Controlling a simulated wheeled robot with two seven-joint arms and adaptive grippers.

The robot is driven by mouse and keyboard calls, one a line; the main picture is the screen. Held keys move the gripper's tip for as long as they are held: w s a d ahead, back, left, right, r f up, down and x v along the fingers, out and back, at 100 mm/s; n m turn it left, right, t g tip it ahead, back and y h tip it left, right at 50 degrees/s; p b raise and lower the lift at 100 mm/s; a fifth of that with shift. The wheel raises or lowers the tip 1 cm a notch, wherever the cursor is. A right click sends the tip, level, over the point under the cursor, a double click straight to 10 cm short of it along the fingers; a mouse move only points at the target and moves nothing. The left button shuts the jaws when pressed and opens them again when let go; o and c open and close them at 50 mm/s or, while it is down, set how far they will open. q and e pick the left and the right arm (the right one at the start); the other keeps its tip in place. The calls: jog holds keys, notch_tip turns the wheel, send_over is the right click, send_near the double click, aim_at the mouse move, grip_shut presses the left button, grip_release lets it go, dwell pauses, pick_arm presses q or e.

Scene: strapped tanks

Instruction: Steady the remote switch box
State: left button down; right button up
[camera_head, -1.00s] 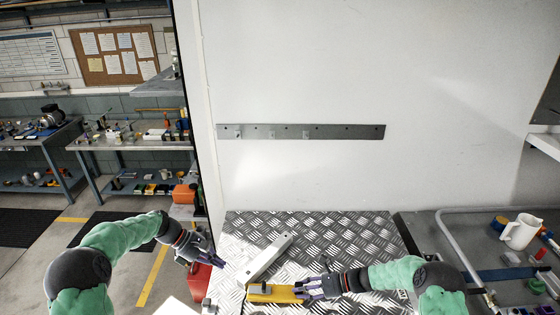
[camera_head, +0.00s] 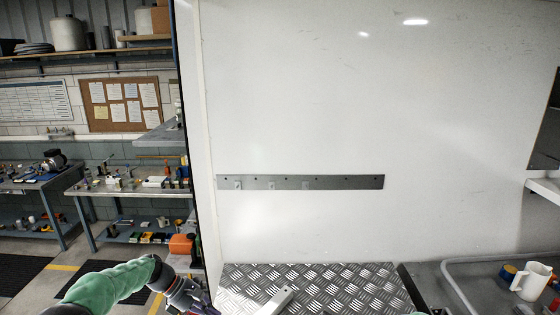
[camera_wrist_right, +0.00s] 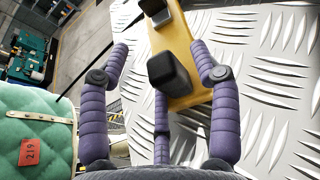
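The yellow remote switch box (camera_wrist_right: 181,28) with black knobs lies on the metal tread plate in the right wrist view. My right gripper (camera_wrist_right: 160,50) is open, its purple fingers around the near end of the box. The left finger stands apart from the box, and the right finger overlaps its right edge; I cannot tell if it touches. The box and right gripper are out of the head view. My left gripper (camera_head: 203,303) is at the bottom edge of the head view, left of the tread plate, with its fingertips partly cut off.
A grey perforated strip (camera_head: 340,182) is fixed to the white wall behind. A white jug (camera_head: 531,282) stands at right. Workbenches (camera_head: 130,187) with tools are at left.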

jog(key=shift+d, duration=0.1)
jog(key=w+v, duration=0.1)
jog(key=v, duration=1.1)
notch_tip(320, 180, up, 8)
jog(key=s, duration=0.1)
dwell(0.8)
jog(key=shift+f, duration=0.1)
jog(key=shift+s, duration=0.1)
